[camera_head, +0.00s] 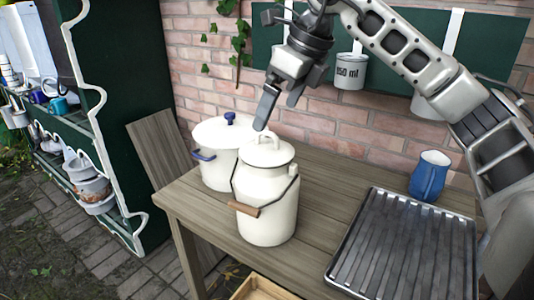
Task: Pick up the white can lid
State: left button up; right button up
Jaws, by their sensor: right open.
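The white can lid (267,152) sits on top of the white milk can (268,205), which stands upright on the wooden table. The lid has a small handle on top. My right gripper (277,115) is above the lid, with its two dark fingers pointing down and a gap between them. One fingertip is close to the lid's handle; I cannot tell whether it touches. Nothing is between the fingers. My left gripper is not in view.
A white pot (213,133) with a blue knob stands close behind and left of the can. A ribbed metal tray (408,245) and a blue mug (429,175) are at the right of the table (318,205). A white measuring cup (350,72) hangs on the brick wall behind.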

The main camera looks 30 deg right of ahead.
aim_at(264, 145)
jog(key=x, duration=0.9)
jog(key=c, duration=0.7)
